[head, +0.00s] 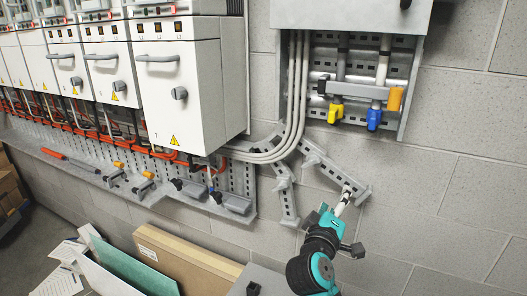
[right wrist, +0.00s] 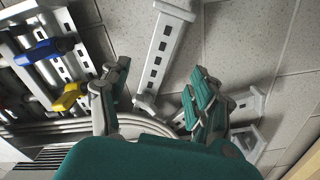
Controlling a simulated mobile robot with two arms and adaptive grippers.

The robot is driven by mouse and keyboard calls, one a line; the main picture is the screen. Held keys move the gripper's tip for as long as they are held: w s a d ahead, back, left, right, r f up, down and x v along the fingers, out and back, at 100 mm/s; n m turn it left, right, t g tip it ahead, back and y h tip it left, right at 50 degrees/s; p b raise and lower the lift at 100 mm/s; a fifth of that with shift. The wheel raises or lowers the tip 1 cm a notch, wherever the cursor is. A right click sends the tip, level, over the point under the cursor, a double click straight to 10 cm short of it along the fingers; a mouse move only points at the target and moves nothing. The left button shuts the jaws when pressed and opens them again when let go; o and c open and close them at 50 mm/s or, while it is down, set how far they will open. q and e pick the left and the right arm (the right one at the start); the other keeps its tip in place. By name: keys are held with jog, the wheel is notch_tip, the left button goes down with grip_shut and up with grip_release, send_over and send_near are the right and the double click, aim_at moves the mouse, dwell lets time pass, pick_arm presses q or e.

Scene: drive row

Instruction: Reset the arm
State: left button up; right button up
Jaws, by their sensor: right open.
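My right arm reaches up from the bottom of the head view. Its teal and dark gripper (head: 333,226) is in front of the grey wall, just below a slotted metal bracket (head: 343,180). In the right wrist view the two teal fingers (right wrist: 160,80) are spread apart, with nothing held between them. The slotted bracket (right wrist: 160,52) shows behind the gap between the fingers; whether they touch it cannot be told. My left gripper is in neither view.
White cabinets (head: 185,90) line the wall at left. A valve panel with yellow (head: 335,113) and blue (head: 374,119) handles hangs upper right. Grey pipes (head: 297,90) curve between them. A cardboard box (head: 185,262) stands below. The wall at lower right is clear.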

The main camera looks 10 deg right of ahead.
jog(key=s+f+m+g+y, duration=0.1)
jog(key=s+f+g+y, duration=0.15)
jog(key=f, duration=0.35)
jog(key=s+f+g+y, duration=0.1)
jog(key=s+f, duration=0.3)
jog(key=f, duration=0.3)
jog(key=s+a+f+m+g+y, duration=0.1)
jog(key=s+a+f+g+y, duration=0.2)
jog(key=s+f, duration=0.35)
jog(key=s+a+f+g+y, duration=0.2)
jog(key=s+f, duration=0.1)
jog(key=s, duration=0.7)
jog(key=s+a+f+m+g+y, duration=0.1)
jog(key=s+a+f+g+y, duration=0.3)
jog(key=s, duration=0.5)
notch_tip(320, 180, down, 28)
jog(key=s+d+h, duration=0.1)
jog(key=s+h, duration=0.1)
jog(key=s+d+f, duration=0.3)
jog(key=s+f, duration=1.1)
jog(key=s, duration=0.1)
jog(key=shift+s+f+g, duration=0.3)
jog(key=shift+f+g, duration=0.05)
jog(key=shift+g, duration=0.1)
jog(key=shift+d, duration=0.1)
